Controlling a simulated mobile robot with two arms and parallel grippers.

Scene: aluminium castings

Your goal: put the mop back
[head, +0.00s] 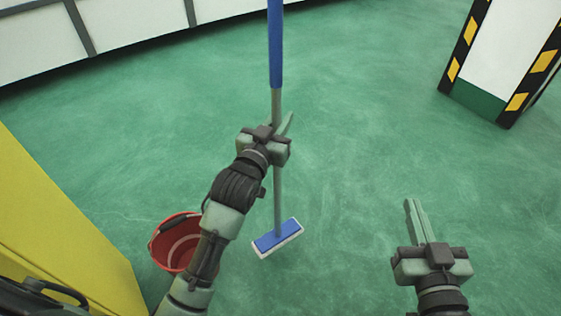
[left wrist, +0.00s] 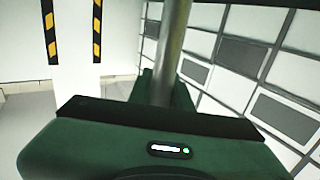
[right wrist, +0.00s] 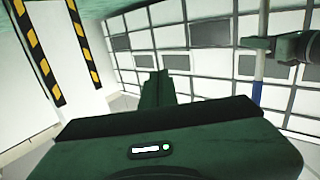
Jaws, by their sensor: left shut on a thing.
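The mop (head: 277,205) has a blue upper handle, a grey pole and a flat blue-and-white head (head: 277,238). It stands nearly upright, and I cannot tell whether its head touches the floor. My left gripper (head: 283,124) is shut on the grey pole below the blue part. The pole also rises between the fingers in the left wrist view (left wrist: 171,55). The mop shows at the right of the right wrist view (right wrist: 262,25), beside my left gripper (right wrist: 285,47). My right gripper (head: 416,218) is empty, its fingers together, well right of the mop.
A red bucket (head: 166,250) stands on the floor left of the mop head, partly behind my left arm. A yellow block (head: 60,220) is at the left edge. A white pillar with black-and-yellow edges (head: 505,50) is at upper right. Green floor between is clear.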

